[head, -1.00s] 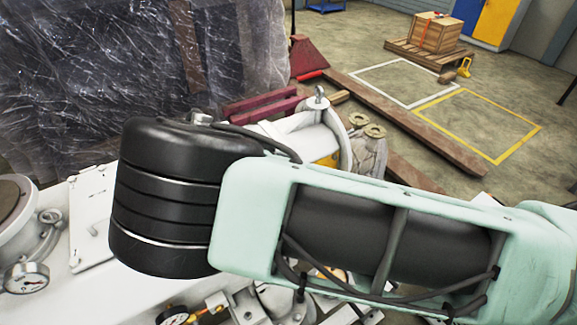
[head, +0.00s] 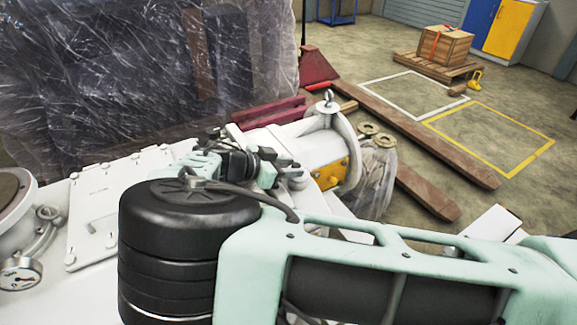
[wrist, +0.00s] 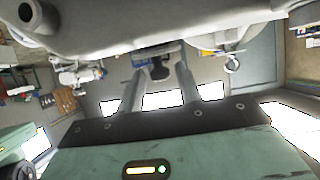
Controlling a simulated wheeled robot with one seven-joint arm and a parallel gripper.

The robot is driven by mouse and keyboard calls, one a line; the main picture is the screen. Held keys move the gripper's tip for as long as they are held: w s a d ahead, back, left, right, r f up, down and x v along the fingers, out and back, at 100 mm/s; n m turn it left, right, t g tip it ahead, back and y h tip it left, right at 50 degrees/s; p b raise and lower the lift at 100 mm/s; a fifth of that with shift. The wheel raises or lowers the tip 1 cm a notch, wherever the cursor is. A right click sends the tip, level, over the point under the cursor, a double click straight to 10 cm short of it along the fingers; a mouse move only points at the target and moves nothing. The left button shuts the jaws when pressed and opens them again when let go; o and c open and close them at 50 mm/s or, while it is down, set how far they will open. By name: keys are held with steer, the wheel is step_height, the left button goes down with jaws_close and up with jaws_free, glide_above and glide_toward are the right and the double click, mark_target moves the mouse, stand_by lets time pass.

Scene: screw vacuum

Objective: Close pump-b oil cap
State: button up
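The pump-b oil cap cannot be made out for certain in either view. In the wrist view my gripper (wrist: 159,68) shows two grey fingers standing apart with a gap between them. A small dark part (wrist: 160,70) shows in line with the gap near the fingertips; I cannot tell what it is or whether it is touched. In the head view my wrist and gripper lie over the white machine (head: 95,208), beyond my black arm joint, and the fingertips are not clear there.
A white cylindrical housing (head: 300,142) with a yellow plate (head: 331,174) and a lifting eye stands right of my wrist. A pressure gauge (head: 20,274) is at the left. A plastic-wrapped block (head: 130,75) stands behind. Open floor lies at the far right.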

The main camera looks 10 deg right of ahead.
steer(key=shift+o, duration=0.2)
steer(key=shift+r, duration=0.1)
step_height(320, 180, up, 10)
steer(key=b, duration=0.2)
stand_by(0.3)
steer(key=shift+c, duration=0.3)
